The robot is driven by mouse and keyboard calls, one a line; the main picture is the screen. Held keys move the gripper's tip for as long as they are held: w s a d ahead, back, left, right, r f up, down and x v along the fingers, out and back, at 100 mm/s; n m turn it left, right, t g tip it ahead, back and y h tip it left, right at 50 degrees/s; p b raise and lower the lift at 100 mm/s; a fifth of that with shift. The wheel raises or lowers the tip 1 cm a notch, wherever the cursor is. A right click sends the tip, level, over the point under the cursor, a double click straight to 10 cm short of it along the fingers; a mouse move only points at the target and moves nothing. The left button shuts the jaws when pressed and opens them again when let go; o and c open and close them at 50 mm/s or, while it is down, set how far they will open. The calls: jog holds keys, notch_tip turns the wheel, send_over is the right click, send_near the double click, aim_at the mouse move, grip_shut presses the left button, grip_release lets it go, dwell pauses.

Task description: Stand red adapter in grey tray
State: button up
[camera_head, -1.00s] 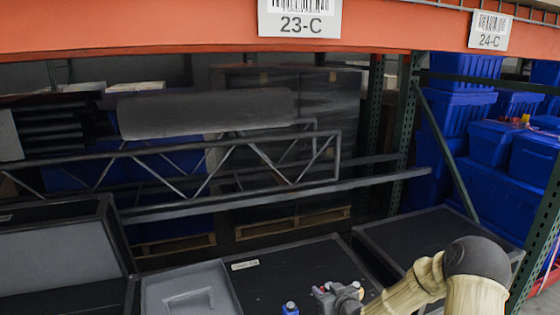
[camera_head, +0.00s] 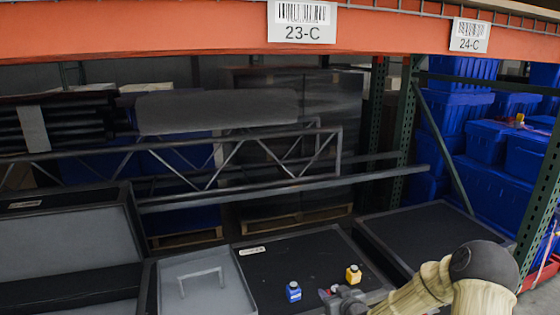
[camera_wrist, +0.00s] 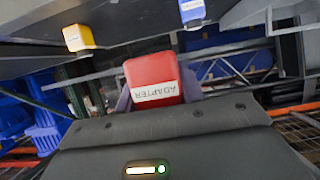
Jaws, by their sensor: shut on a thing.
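The red adapter (camera_wrist: 153,82) is in my gripper in the wrist view, with its white "ADAPTER" label upside down toward the camera. My gripper (camera_head: 338,296) is shut on it, and only a small bit of red (camera_head: 334,289) shows in the head view. The fingers are mostly hidden behind the adapter in the wrist view. The grey tray (camera_head: 170,298) lies left of my gripper, with an upright grey bar frame (camera_head: 201,275) inside. The tray's front part is cut off by the picture edge.
A blue labelled block (camera_head: 293,292) stands on the black surface (camera_head: 285,262) between tray and gripper. A yellow block (camera_head: 353,274) stands just behind my gripper. Dark boxes flank both sides; a metal rail (camera_head: 270,188) runs behind.

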jog(key=s+f+m+h, duration=0.4)
jog(key=s+f, duration=0.3)
jog(key=f, duration=0.5)
jog(key=s+r+p, duration=0.2)
jog(key=r+p, duration=0.9)
jog(key=s+r+p, duration=0.2)
jog(key=r+p, duration=0.9)
jog(key=r, duration=0.1)
jog(key=shift+r+t, duration=0.25)
jog(key=shift+t, duration=0.15)
jog(key=shift+f, duration=0.1)
jog(key=s+f, duration=0.5)
jog(key=f, duration=0.6)
jog(key=shift+s, duration=0.35)
jog(key=shift+w, duration=0.1)
